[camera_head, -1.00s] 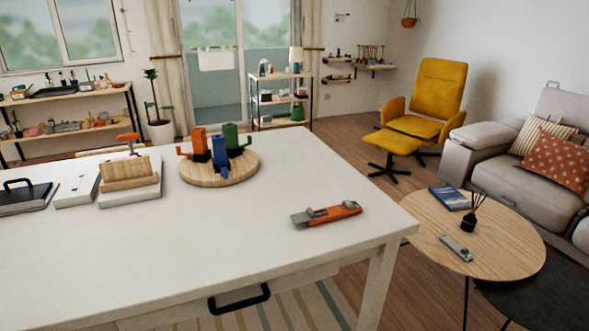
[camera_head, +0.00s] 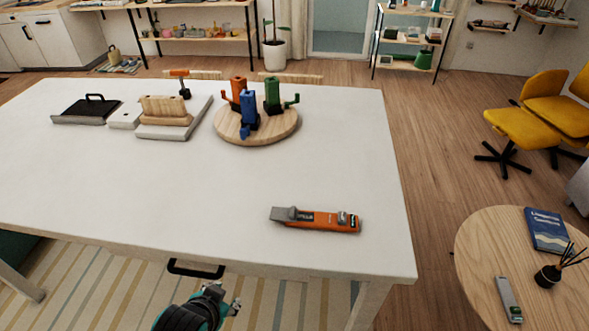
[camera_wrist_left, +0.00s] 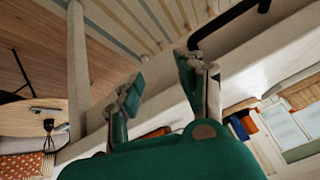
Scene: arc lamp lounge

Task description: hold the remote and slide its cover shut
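An orange remote (camera_head: 318,219) lies flat on the white table (camera_head: 110,200) near its front right corner. A grey cover piece (camera_head: 291,214) sits at its left end, and small light and dark parts show at its right end. An orange sliver, probably the remote, shows between my fingers in the left wrist view (camera_wrist_left: 155,132). My left gripper (camera_head: 225,297) is low in front of the table, below its front edge and apart from the remote. Its fingers stand apart and empty in the left wrist view (camera_wrist_left: 165,90). My right gripper is not in view.
A round wooden board (camera_head: 257,128) with coloured blocks stands farther back on the table. A wooden holder (camera_head: 165,110) is to its left. A black handle (camera_head: 196,269) juts from the table front near my gripper. A grey remote-like object (camera_head: 508,298) lies on the round table (camera_head: 480,240).

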